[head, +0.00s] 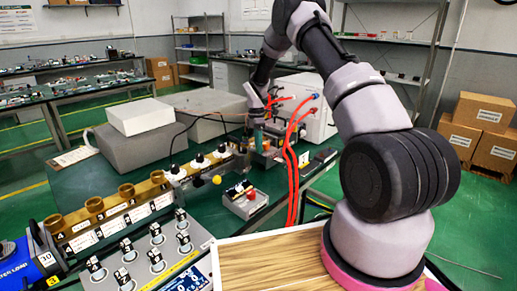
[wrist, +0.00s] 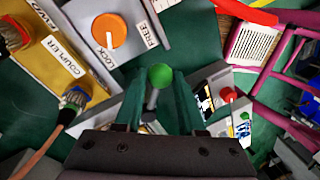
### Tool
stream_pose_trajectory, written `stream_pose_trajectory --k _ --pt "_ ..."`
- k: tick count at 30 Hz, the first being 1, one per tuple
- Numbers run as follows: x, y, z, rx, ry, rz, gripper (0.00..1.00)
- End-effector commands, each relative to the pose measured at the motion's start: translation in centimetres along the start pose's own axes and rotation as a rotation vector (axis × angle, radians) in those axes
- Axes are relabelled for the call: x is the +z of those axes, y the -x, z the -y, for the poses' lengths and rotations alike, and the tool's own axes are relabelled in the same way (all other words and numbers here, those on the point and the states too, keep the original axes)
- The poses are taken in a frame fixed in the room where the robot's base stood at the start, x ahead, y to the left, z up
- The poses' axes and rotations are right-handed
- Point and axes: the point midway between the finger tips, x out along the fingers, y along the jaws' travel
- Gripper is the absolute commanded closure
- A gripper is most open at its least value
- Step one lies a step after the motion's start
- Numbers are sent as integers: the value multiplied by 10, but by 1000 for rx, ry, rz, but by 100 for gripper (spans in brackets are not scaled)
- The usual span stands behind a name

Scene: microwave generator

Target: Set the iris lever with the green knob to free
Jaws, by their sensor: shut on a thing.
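In the wrist view, the green knob (wrist: 160,76) sits on a short grey lever stem, between the two teal fingers of my gripper (wrist: 160,88). The fingers are shut on the lever at the knob. Above it is an orange dial (wrist: 109,29) on a light grey plate, with a short white mark pointing down in the picture. A LOCK label (wrist: 103,57) lies below the dial and a FREE label (wrist: 147,35) to its right. In the head view my gripper (head: 256,124) is down among the bench equipment; the knob cannot be made out there.
A yellow waveguide with a COUPLER label (wrist: 68,57) lies to the left in the wrist view. A small box with a red button (wrist: 228,95) is close on the right. In the head view, red cables (head: 291,150) hang right of the gripper, by a white instrument (head: 308,105).

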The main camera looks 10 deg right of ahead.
Motion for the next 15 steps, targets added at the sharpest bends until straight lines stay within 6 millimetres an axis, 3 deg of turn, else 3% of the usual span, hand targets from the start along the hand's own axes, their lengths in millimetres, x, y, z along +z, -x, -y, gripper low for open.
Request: stream_pose_trajectory --k 15 --pt "1 2 -12 0 205 41 100"
